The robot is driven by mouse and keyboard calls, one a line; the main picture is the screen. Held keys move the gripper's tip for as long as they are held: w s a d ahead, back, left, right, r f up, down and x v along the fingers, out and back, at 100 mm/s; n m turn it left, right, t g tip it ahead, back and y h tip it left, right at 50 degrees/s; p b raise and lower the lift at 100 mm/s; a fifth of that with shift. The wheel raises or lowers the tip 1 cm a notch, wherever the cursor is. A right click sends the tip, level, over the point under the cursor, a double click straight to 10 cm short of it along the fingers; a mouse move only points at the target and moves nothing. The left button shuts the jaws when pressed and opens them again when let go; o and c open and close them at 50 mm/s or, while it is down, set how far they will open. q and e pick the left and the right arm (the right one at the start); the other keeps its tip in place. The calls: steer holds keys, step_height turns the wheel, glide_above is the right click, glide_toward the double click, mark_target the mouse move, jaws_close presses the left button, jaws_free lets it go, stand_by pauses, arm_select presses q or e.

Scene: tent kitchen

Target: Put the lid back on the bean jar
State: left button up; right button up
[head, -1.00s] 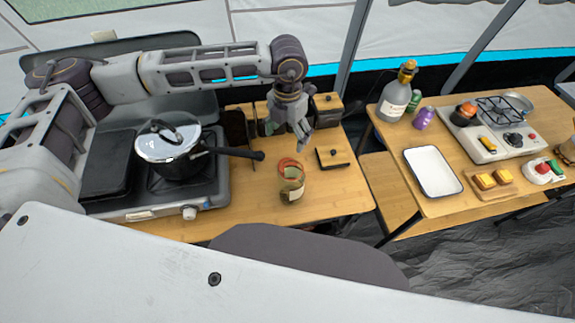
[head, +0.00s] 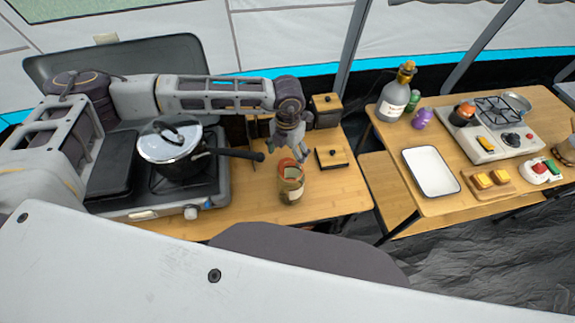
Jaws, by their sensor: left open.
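A clear glass jar (head: 291,190) with an orange-red ring at its top stands upright on the left wooden table. A flat square wooden piece with a dark knob (head: 333,157), like a lid, lies to its right. A dark canister (head: 326,110) with a similar wooden top and knob stands behind. I cannot tell for certain which container is the bean jar. My left gripper (head: 290,156) is open, pointing down just behind and above the glass jar's rim. It partly hides the table and canisters behind; contact with the jar cannot be told. My right gripper is not in view.
A stove (head: 140,210) with a lidded pot (head: 170,145) fills the table's left; the pot's handle (head: 240,154) reaches toward the jar. The right table (head: 400,165) holds a white tray (head: 432,172), a bottle (head: 394,100) and a small burner. Table around the jar's front is clear.

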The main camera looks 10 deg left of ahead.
arm_select(q)
steer(key=shift+f, duration=0.1)
steer(key=shift+s+f+p, duration=0.15)
steer(key=shift+f+p, duration=0.15)
steer(key=shift+f, duration=0.2)
step_height(320, 180, down, 3)
steer(key=shift+r+p, duration=0.15)
steer(key=shift+p, duration=0.3)
steer(key=shift+f, duration=0.65)
steer(key=shift+c, duration=0.3)
steer(key=c, duration=0.8)
